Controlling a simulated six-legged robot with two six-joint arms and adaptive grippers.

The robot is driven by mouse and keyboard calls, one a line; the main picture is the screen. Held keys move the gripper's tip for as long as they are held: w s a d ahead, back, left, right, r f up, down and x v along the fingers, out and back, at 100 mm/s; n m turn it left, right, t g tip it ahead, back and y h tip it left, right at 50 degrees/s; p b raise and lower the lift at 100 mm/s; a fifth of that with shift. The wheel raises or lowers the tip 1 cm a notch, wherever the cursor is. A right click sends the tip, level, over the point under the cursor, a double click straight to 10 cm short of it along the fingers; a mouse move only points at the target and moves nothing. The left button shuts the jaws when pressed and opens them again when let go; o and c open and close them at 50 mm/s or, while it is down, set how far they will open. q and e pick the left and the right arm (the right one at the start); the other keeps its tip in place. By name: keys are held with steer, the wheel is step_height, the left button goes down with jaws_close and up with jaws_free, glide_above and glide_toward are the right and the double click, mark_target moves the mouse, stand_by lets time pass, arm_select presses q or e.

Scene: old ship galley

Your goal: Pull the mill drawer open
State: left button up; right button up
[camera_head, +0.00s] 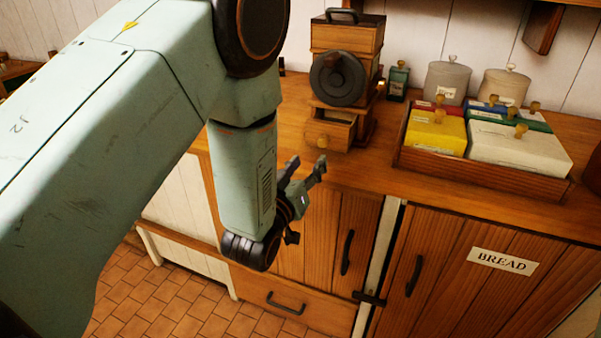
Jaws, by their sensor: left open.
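The wooden mill (347,50) stands upright on the counter, with a dark round wheel on its front and a handle on its top. Its small drawer (341,131) sticks out at the bottom front, so its open top shows. A brass knob (322,142) is on the drawer's front. My left gripper (306,166) is open and empty, just below and left of the knob in the picture, apart from it. My left arm hides part of the counter left of the mill. My right gripper is not in view.
A wooden tray (480,178) with coloured, knobbed boxes stands right of the mill. Behind it are two lidded canisters (447,82) and a small dark green tin (398,82). Below the counter (368,165) are cupboard doors with dark handles, one labelled BREAD (502,262).

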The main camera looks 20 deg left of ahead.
arm_select(q)
steer(key=s, duration=0.3)
stand_by(0.5)
steer(key=s+a+f+m+g, duration=0.1)
steer(key=s+f+g, duration=0.45)
steer(key=f, duration=0.35)
steer(key=s+a+f+m+g, duration=0.1)
steer(key=s+f+g, duration=0.4)
steer(key=f, duration=0.4)
steer(key=s+f+g, duration=0.3)
steer(key=s+f, duration=0.2)
steer(key=s, duration=0.8)
steer(key=s+a+f+g, duration=0.1)
steer(key=s+f+g, duration=0.3)
steer(key=s, duration=0.9)
steer(key=shift+a+f, duration=0.2)
steer(key=shift+f, duration=0.45)
